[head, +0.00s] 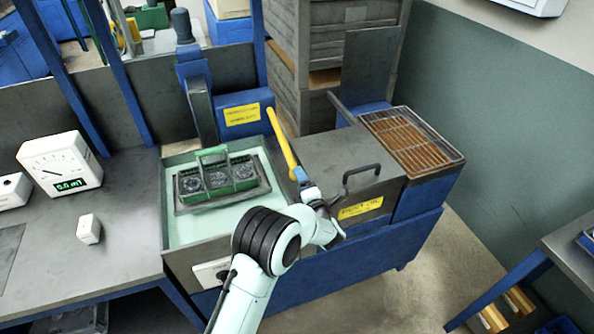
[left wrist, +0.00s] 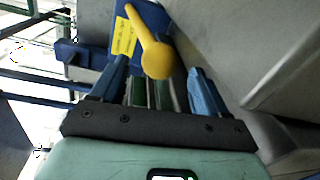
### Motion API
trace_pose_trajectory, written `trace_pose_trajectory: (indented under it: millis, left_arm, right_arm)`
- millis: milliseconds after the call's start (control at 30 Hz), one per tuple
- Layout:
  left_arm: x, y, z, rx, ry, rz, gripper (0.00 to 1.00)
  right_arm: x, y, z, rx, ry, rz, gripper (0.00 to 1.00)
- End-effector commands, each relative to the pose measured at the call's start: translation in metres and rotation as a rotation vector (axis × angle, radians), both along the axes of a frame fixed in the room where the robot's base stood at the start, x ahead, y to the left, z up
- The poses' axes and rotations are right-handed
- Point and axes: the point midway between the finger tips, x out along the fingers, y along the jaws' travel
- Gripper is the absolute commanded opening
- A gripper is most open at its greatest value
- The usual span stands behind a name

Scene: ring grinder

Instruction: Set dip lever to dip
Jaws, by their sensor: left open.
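The dip lever is a yellow bar (head: 282,138) beside the green-filled tank (head: 172,215). It slants down and toward me, its lower end near my gripper. In the left wrist view, the lever's rounded yellow end (left wrist: 157,58) lies between and ahead of the fingers. My left gripper (head: 303,176), with blue fingers, is open around or just short of that end; contact cannot be told. It also shows in the left wrist view (left wrist: 163,82). A rack with a green handle (head: 212,160) sits in the tank. My right gripper is not in view.
A grey cover with a dark handle (head: 361,176) lies right of the lever, with a brown wire grate (head: 410,140) beyond. A blue box with a yellow label (head: 243,114) stands behind the tank. A meter (head: 60,165) and small white block (head: 88,229) are on the left bench.

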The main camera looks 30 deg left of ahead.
Motion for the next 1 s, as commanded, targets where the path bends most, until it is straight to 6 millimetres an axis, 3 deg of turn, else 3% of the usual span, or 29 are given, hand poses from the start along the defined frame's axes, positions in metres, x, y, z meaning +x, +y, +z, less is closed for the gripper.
trace_pose_trajectory:
  millis: [100,300,667,900,1000]
  left_arm:
    - [0.016,0.017,0.000,0.003,-0.001,0.001,0.75]
    - [0.030,0.033,-0.004,0.001,0.001,0.000,0.75]
    - [0.032,0.036,-0.006,0.001,0.002,-0.001,0.75]
    - [0.032,0.036,-0.006,0.001,0.002,-0.001,0.00]
    - [0.032,0.036,-0.006,0.001,0.002,-0.001,0.00]
  right_arm:
    - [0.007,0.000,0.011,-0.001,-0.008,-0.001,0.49]
    - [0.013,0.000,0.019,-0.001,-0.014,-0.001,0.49]
    - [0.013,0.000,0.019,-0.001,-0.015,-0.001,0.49]
    - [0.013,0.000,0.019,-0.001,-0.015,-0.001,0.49]
    - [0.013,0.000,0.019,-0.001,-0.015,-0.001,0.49]
